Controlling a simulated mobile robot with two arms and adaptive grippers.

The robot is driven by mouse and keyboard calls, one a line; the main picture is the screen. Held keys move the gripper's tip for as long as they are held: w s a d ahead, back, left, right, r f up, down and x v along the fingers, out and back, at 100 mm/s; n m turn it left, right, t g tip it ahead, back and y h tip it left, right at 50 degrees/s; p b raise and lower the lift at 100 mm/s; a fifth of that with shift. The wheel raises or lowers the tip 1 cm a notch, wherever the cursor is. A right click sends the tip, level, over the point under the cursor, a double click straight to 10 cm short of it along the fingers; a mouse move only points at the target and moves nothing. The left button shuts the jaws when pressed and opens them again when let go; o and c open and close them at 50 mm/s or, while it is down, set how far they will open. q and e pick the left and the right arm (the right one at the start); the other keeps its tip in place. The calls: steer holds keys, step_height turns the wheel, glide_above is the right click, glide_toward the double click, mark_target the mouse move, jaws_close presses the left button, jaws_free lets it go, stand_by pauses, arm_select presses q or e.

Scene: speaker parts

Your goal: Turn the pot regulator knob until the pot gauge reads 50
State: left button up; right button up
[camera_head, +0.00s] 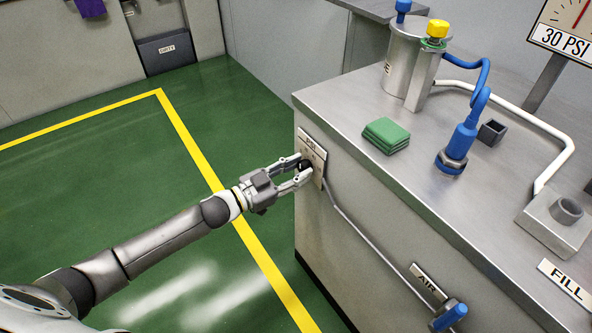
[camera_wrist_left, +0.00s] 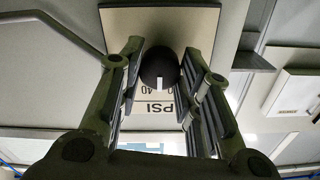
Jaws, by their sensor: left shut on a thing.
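The pot regulator knob (camera_wrist_left: 159,68) is round and black with a white pointer mark. It sits on a pale PSI plate (camera_head: 318,172) on the bench's side; the plate also shows in the wrist view (camera_wrist_left: 190,22). The pointer is toward the bottom of the wrist view, near a printed 40. My left gripper (camera_head: 303,168) is shut on the knob, one finger on each side; it also shows in the wrist view (camera_wrist_left: 160,75). The gauge (camera_head: 568,14) at top right has a red needle and a 30 PSI label (camera_head: 563,42); its top is cut off.
The metal bench (camera_head: 400,170) carries green cloths (camera_head: 386,136), a steel pot (camera_head: 402,60) with a yellow-capped post (camera_head: 437,30), and a blue hose fitting (camera_head: 460,142). A blue AIR valve (camera_head: 449,315) juts from the bench's side. The green floor (camera_head: 120,160) left is clear.

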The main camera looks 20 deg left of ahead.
arm_select(q)
steer(key=shift+m, duration=0.4)
steer(key=shift+m+p, duration=0.3)
steer(key=shift+m, duration=2.4)
steer(key=shift+m+p, duration=0.3)
steer(key=shift+m, duration=0.8)
arm_select(e)
steer(key=shift+s+f, duration=0.1)
steer(key=shift+f, duration=2.15)
arm_select(q)
steer(key=o, duration=1.1)
steer(key=shift+c, duration=0.2)
